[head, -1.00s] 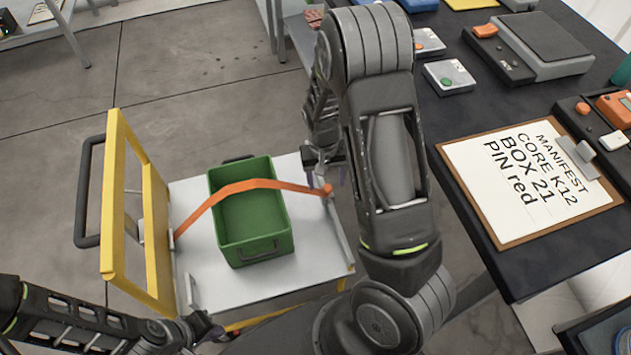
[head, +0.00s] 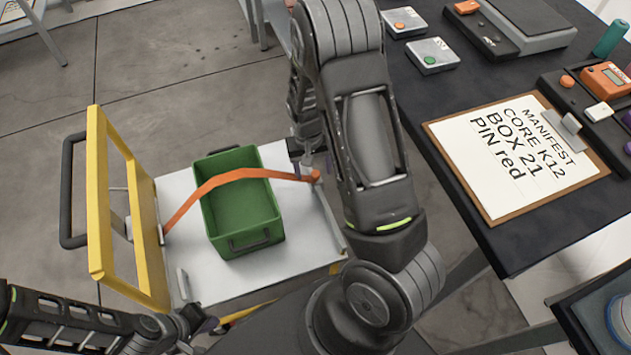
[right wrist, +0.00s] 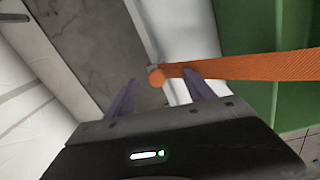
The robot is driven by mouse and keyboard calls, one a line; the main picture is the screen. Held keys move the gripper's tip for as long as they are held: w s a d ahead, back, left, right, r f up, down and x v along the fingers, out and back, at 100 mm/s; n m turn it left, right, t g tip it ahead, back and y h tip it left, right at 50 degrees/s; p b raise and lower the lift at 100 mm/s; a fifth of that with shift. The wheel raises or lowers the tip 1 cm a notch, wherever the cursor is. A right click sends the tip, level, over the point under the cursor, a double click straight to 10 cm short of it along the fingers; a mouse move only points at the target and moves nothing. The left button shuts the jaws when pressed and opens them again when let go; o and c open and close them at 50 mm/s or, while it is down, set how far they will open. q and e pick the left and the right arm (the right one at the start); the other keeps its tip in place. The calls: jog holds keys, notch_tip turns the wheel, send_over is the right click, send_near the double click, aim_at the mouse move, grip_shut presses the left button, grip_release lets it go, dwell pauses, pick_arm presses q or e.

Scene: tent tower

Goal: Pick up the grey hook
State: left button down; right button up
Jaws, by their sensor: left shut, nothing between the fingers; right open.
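An orange strap (head: 232,176) arches over a green box (head: 246,242). Its right end is a round orange knob (head: 315,176), which also shows in the right wrist view (right wrist: 157,77). A small grey piece (right wrist: 152,66) shows right at the knob; it may be the grey hook, but it is too small to be sure. My right gripper (head: 312,164) is at this strap end, largely covered by my arm. In the right wrist view it (right wrist: 160,88) is open, with the knob ahead between its fingertips. My left gripper (head: 208,326) is shut and empty at the cart's near left corner.
The box stands on a white cart top (head: 215,288) with a yellow frame (head: 97,200) and black handle on its left. At right, a dark table (head: 420,110) holds a clipboard (head: 515,150), a scale and small devices. Open floor lies beyond the cart.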

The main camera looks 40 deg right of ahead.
aim_at(314, 173)
jog(key=f, duration=0.3)
jog(key=f+b, duration=0.1)
jog(key=f, duration=0.1)
jog(key=shift+d+f, duration=0.1)
jog(key=shift+d, duration=0.15)
jog(key=shift+s, duration=0.1)
jog(key=shift+c, duration=0.2)
grip_shut()
dwell(0.5)
